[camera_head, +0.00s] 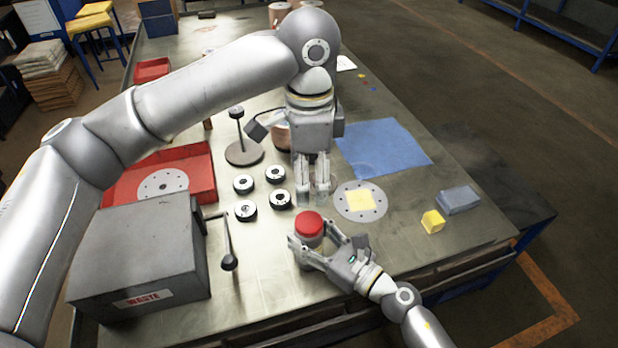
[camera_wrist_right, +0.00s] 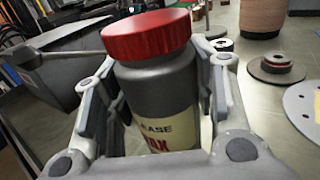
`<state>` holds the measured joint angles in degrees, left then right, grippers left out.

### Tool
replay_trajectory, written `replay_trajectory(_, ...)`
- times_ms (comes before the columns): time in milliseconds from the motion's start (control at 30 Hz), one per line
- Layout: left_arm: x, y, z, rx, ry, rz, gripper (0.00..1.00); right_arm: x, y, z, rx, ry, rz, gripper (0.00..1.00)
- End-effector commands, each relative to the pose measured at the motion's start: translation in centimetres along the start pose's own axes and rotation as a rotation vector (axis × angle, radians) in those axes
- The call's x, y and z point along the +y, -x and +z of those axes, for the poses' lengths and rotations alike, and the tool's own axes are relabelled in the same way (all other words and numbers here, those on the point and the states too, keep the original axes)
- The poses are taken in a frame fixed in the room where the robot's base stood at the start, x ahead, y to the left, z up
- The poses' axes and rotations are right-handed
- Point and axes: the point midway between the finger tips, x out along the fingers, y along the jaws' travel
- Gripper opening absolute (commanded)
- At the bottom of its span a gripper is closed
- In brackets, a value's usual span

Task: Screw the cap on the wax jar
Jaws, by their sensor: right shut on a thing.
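My right gripper (camera_head: 318,254) is shut around the jar's body, one finger on each side, below the cap. My left gripper (camera_head: 312,192) points down just behind and above the cap. Its two fingers are apart with nothing between them.
A grey waste box (camera_head: 140,255) with a lever stands at the left by a red tray (camera_head: 205,170). Several small black discs lie left of the jar. A perforated disc (camera_head: 346,208) with a yellow square, a blue cloth (camera_head: 385,148), and yellow and blue-grey blocks lie right.

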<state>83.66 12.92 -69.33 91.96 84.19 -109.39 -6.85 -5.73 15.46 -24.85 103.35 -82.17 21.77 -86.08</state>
Motion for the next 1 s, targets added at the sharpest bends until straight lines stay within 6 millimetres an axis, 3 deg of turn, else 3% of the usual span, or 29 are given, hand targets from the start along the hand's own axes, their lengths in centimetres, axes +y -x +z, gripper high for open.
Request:
replay_trajectory(100,0.0,0.0,0.0,0.000,0.000,0.000,0.72,0.0,0.0,0.0,-0.001,0.000,0.000,0.00)
replay_trajectory(133,0.0,0.0,0.0,0.000,0.000,0.000,0.72,0.0,0.0,0.0,-0.001,0.000,0.000,0.54)
replay_trajectory(300,0.0,0.0,0.0,0.000,0.000,0.000,0.72,0.0,0.0,0.0,-0.001,0.000,0.000,0.75)
replay_trajectory(733,0.0,0.0,0.0,0.000,0.000,0.000,0.72,0.0,0.6,-0.1,0.001,0.000,0.000,0.76)
replay_trajectory(1000,0.0,0.0,0.0,0.000,0.000,0.000,0.72,0.0,5.0,-0.2,0.004,-0.002,-0.001,0.76)
